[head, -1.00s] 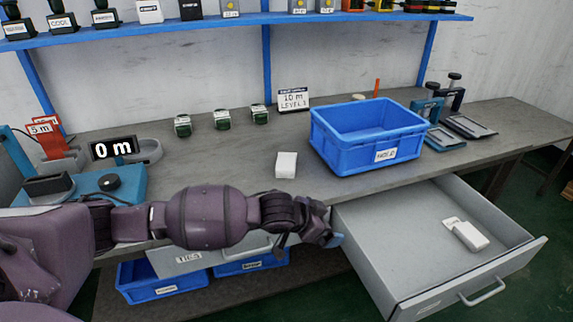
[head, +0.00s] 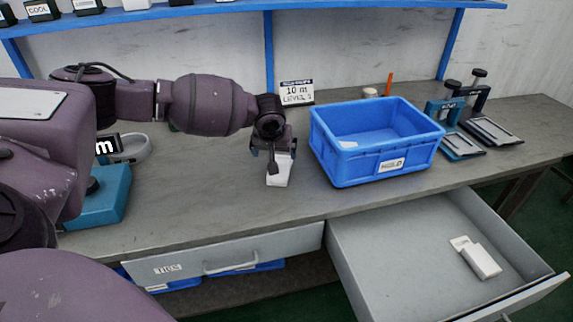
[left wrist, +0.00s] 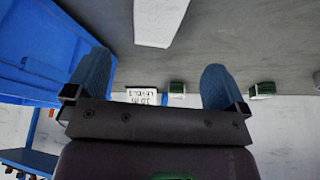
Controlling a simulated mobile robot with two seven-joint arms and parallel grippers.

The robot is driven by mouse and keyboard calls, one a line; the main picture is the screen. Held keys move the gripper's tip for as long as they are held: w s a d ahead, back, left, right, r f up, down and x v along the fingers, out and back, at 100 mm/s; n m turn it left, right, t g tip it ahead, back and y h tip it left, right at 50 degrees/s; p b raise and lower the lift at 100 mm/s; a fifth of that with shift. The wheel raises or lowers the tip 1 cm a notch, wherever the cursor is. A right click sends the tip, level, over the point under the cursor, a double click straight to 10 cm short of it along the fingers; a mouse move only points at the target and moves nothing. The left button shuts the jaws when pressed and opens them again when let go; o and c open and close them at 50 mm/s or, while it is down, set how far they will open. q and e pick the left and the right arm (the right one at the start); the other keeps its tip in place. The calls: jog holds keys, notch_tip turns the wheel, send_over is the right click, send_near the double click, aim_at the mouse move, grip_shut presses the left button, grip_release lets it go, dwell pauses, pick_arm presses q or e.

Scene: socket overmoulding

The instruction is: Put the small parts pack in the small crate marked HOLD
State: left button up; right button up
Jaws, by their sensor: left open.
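A small white pack (head: 279,172) lies on the bench, left of a blue crate (head: 345,172). The crate's front label looks like HOLD but is blurred. The crate's floor shows a pale patch and no pack. My left gripper (head: 272,152) is over the far end of the white pack and partly hides it. In the left wrist view my left gripper (left wrist: 156,80) has its blue fingers wide apart, with nothing between them. There the white pack (left wrist: 160,20) lies beyond the fingertips, and the crate (left wrist: 40,45) is at the left. My right gripper is out of view.
An open drawer (head: 400,255) at the front right holds a white item (head: 478,258). Blue-black devices (head: 455,115) stand right of the crate. A sign (head: 296,93) stands behind. Green-topped blocks (left wrist: 176,88) show in the left wrist view.

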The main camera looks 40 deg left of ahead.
aim_at(280, 167)
pick_arm(q)
jog(key=shift+f, duration=0.4)
jog(key=b+x, duration=0.1)
jog(key=x, duration=0.3)
jog(key=shift+f+b, duration=0.25)
jog(key=shift+b, duration=0.1)
jog(key=b+x, duration=0.1)
jog(key=x, duration=0.1)
jog(key=w+b+x, duration=0.1)
jog(key=x, duration=0.2)
jog(key=shift+a+r, duration=0.1)
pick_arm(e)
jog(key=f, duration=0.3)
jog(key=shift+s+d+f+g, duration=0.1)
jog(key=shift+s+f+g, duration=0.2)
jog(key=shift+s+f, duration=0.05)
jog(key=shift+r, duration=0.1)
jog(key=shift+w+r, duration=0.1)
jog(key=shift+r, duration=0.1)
pick_arm(q)
jog(key=shift+f, duration=0.25)
jog(key=c, duration=0.9)
jog(key=shift+c, duration=0.2)
